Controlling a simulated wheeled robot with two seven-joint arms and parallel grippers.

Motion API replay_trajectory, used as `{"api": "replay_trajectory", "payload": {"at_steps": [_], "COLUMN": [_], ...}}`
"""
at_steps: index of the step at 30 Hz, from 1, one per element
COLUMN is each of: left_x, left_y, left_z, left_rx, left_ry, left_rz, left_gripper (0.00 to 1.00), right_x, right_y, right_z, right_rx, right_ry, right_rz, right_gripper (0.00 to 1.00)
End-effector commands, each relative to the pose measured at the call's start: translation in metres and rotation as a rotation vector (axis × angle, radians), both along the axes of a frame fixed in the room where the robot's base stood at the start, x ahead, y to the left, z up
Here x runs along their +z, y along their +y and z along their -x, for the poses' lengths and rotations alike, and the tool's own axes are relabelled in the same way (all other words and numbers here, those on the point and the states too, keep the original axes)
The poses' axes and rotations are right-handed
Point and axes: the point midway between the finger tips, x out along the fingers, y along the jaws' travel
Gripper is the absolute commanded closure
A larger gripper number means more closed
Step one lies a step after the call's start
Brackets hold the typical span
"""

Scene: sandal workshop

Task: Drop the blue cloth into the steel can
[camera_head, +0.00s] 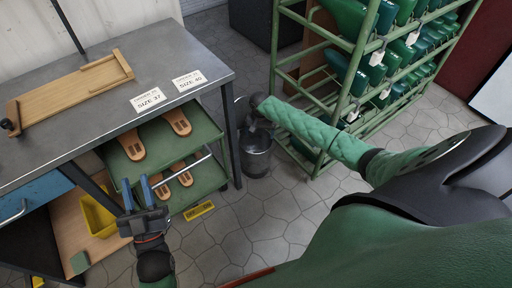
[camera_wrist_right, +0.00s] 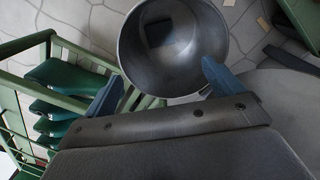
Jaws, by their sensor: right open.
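The steel can (camera_head: 257,158) stands on the floor beside the table's right end, and its open mouth fills the upper middle of the right wrist view (camera_wrist_right: 130,50). Inside it is a dark, faintly bluish patch (camera_wrist_right: 168,40); it may be the blue cloth, but it is too dark to be sure. No blue cloth shows clearly elsewhere. My right gripper (camera_wrist_right: 163,88) is over the can's rim with its blue fingers wide apart and nothing between them. My left gripper (camera_head: 138,194) is open and empty in front of the green shelf.
A grey table (camera_head: 190,50) with a wooden board (camera_head: 75,85) and two size cards stands at the left. Sandal soles lie on the green shelf (camera_head: 205,128) below. A yellow bin (camera_head: 98,218) sits lower left. A green rack (camera_head: 285,75) of footwear stands close right of the can.

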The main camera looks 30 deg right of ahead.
Motion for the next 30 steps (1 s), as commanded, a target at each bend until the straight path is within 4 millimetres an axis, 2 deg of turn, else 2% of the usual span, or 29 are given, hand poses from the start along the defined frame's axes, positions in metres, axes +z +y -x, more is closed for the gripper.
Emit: {"api": "replay_trajectory", "payload": {"at_steps": [12, 18, 24, 30], "left_x": [-0.080, -0.112, -0.129, -0.133], "left_y": [-0.008, -0.011, -0.011, -0.012], "left_z": [-0.015, -0.017, -0.017, -0.017], "left_rx": [-0.016, -0.024, -0.027, -0.028], "left_ry": [0.263, 0.363, 0.414, 0.424], "left_rz": [-0.065, -0.088, -0.101, -0.104], "left_gripper": [0.69, 0.69, 0.69, 0.69], "right_x": [0.036, 0.049, 0.056, 0.057], "right_y": [0.000, 0.000, 0.000, 0.000], "right_z": [0.000, 0.000, 0.000, 0.000], "right_rx": [0.001, 0.000, 0.000, 0.000], "right_ry": [0.000, 0.001, 0.001, 0.001], "right_rz": [0.000, -0.001, -0.001, -0.001], "right_gripper": [0.07, 0.07, 0.07, 0.07]}}
